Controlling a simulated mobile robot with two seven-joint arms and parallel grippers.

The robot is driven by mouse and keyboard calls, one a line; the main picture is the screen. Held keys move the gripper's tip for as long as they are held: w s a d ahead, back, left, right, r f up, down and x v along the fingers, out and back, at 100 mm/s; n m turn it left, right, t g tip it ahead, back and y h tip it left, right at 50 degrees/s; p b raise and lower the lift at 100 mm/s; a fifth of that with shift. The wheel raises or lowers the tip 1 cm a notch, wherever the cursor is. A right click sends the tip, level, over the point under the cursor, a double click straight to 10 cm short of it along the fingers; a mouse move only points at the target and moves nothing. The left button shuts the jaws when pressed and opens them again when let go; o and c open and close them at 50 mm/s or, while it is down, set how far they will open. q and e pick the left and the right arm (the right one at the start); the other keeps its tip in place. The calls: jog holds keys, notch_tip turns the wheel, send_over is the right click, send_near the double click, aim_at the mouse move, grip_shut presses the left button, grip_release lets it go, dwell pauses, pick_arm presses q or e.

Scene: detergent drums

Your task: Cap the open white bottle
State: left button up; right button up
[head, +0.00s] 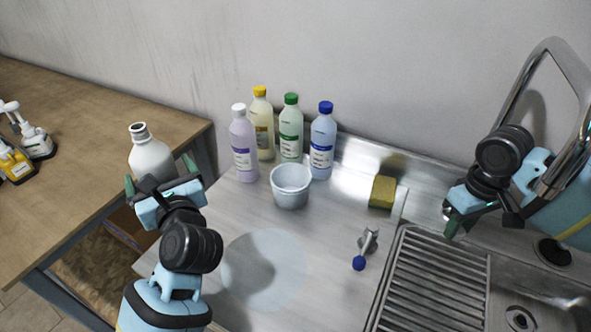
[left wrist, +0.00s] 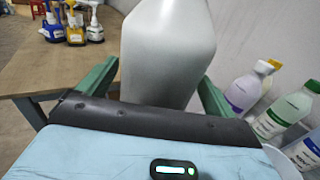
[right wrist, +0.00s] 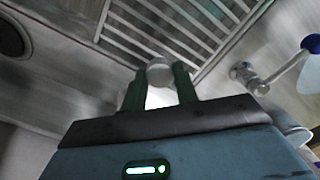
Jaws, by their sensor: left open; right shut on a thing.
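The open white bottle (head: 151,158) is upright at the left, its bare neck showing a dark mouth. Its base is hidden behind my left gripper (head: 160,175). That gripper is open, one finger on each side of the bottle. In the left wrist view the bottle body (left wrist: 168,55) fills the space ahead, between the green fingers; I cannot tell if they touch it. My right gripper (head: 453,222) is at the right, above the sink area.
Several capped bottles, including a lilac one (head: 243,150) and a blue one (head: 322,145), stand by the wall behind a white tub (head: 291,187). A yellow sponge (head: 383,191), small blue-knobbed tap (head: 366,246) and ribbed drainer (head: 436,285) lie rightward. Pump bottles (head: 36,140) stand on the wooden table.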

aim_at(141, 135)
pick_arm(q)
jog(key=shift+s+r, duration=0.15)
jog(key=shift+s, duration=0.3)
pick_arm(e)
jog(key=shift+s+r, duration=0.15)
jog(key=shift+s, duration=0.2)
pick_arm(q)
jog(key=shift+w, duration=0.15)
jog(key=c, duration=0.5)
pick_arm(e)
jog(key=shift+w, duration=0.1)
pick_arm(q)
jog(key=c, duration=1.5)
jog(key=shift+r, duration=0.1)
grip_shut()
jog(key=shift+r, duration=0.1)
